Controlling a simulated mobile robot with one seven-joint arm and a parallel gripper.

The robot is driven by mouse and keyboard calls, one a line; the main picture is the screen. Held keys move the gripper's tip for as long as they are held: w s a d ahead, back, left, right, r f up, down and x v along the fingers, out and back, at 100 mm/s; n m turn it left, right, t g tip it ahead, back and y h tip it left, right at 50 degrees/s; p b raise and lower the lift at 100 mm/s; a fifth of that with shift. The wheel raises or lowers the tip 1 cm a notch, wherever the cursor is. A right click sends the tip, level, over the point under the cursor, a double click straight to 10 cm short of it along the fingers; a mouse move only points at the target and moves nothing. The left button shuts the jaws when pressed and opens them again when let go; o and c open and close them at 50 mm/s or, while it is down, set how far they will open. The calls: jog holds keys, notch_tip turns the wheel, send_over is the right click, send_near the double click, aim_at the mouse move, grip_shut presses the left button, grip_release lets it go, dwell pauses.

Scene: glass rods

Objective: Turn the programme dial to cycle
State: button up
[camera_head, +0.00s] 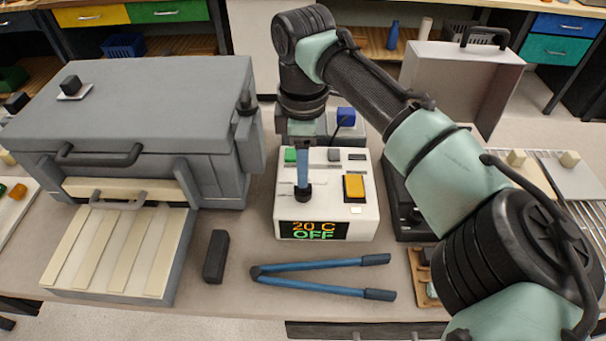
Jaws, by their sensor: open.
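The white control box (326,213) stands in the middle of the bench. Its front display (314,230) reads "20 C" and "OFF". A round black knob (303,195), which looks like the programme dial, sits at the left of its top face. My gripper (303,183) points down over this knob, with a blue finger reaching to it. The gripper is open; one finger shows and the other is hidden. I cannot tell whether the finger touches the knob. The dial's markings are too small or covered to read.
The box also carries a green button (291,155) and a yellow switch (355,187). A grey kiln (130,110) stands left. An upright panel case (462,82) stands behind right.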

jog(key=shift+f, duration=2.1)
grip_shut()
